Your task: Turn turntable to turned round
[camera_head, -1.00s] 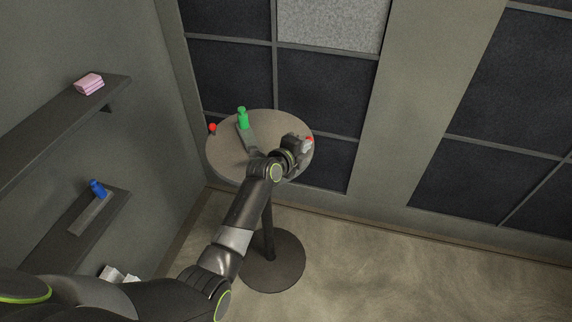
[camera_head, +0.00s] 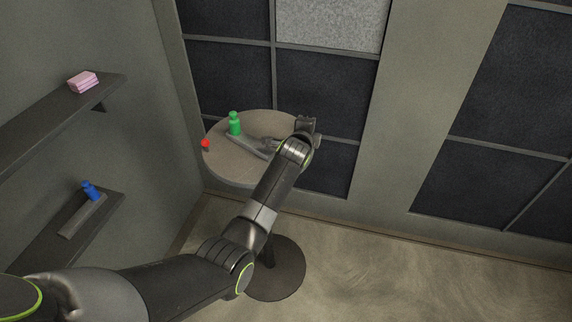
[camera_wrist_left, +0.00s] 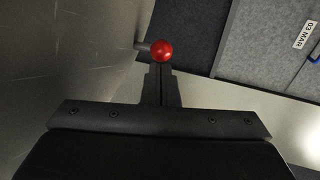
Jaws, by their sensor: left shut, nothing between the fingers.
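The turntable (camera_head: 225,165) is a round beige-grey top on a dark post with a round foot, standing by the panelled wall. A red knob (camera_head: 206,143) sits on its left rim. A green bottle (camera_head: 235,124) stands upright on the top, at the end of a grey strip (camera_head: 247,144). My left gripper (camera_head: 306,123) is at the far right rim. In the left wrist view its shut fingers (camera_wrist_left: 160,82) point at a red ball knob (camera_wrist_left: 162,50) on a short stem, just beyond the tips; I cannot tell whether they touch. My right gripper is not in view.
A grey item (camera_head: 271,145) of unclear shape lies on the turntable near my wrist. Wall shelves on the left hold a pink stack (camera_head: 83,81) and a blue bottle (camera_head: 90,190) beside a grey strip. The floor (camera_head: 400,275) to the right is clear.

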